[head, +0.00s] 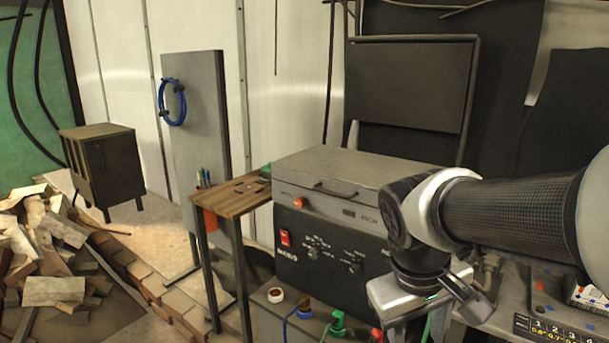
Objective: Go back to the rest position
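My arm (510,212) reaches in from the right edge and bends down at a black and white wrist joint. My gripper (428,312) hangs below that wrist, in front of the large grey and black machine (325,245). One dark finger shows at its right side. The other fingertip is not clearly visible, so I cannot tell whether it is open or shut, or whether it holds anything. No marker for a rest position shows.
A small wooden-topped table (233,193) stands left of the machine. A grey panel (195,130) holds a blue coil. A dark cabinet (102,165) and a rubble pile (45,240) are at left.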

